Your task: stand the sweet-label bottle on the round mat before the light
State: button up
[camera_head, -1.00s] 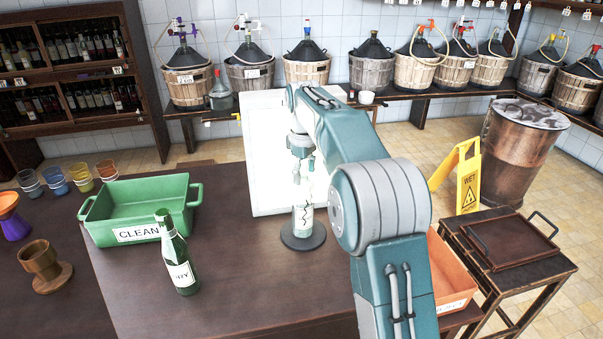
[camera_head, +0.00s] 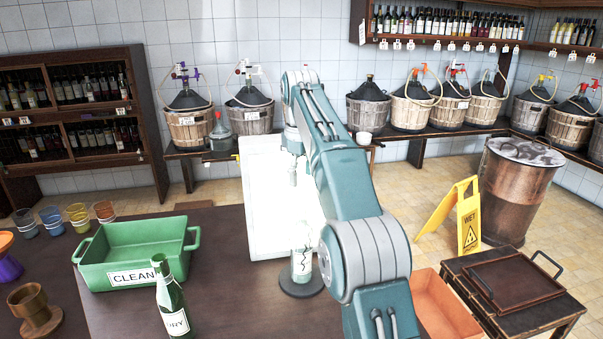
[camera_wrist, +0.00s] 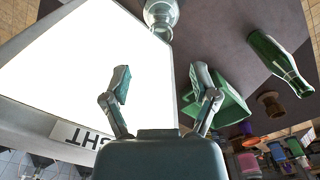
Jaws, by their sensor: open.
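A pale, clear-looking bottle (camera_head: 302,262) with a dark squiggle on its label stands upright on the dark round mat (camera_head: 287,289), in front of the bright white light panel (camera_head: 262,190). I cannot read a sweet label on it. Its clear glass shows at the top of the wrist view (camera_wrist: 160,14). A green bottle (camera_head: 171,298) labelled DRY stands nearer on the table, and lies at the upper right of the wrist view (camera_wrist: 278,60). My gripper (camera_wrist: 160,84) is open and empty, its fingers apart before the panel. In the head view, my gripper (camera_head: 293,180) hangs above and apart from the bottle.
A green tub (camera_head: 135,250) labelled CLEAN stands left on the table, with small coloured cups (camera_head: 78,215) behind it and a wooden goblet (camera_head: 35,308) nearer. An orange tub (camera_head: 450,305) is at the right, beside a dark stand. A yellow wet-floor sign (camera_head: 455,215) stands beyond.

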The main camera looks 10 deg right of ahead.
jog(key=shift+a+r, duration=0.15)
jog(key=shift+r, duration=0.05)
jog(key=shift+s+r, duration=0.3)
jog(key=shift+r, duration=0.05)
jog(key=s+r+m+t, duration=0.3)
jog(key=s+m, duration=0.2)
jog(key=s, duration=1.2)
jog(key=s+f+m+t, duration=0.1)
jog(key=s+f+m, duration=0.1)
jog(key=s+f, duration=0.5)
jog(key=s+f+m+t, duration=0.1)
jog(key=s+f+m, duration=0.1)
jog(key=s+f, duration=0.5)
jog(key=s, duration=0.5)
jog(key=shift+d+f+t, duration=0.2)
jog(key=shift+f+t, duration=0.1)
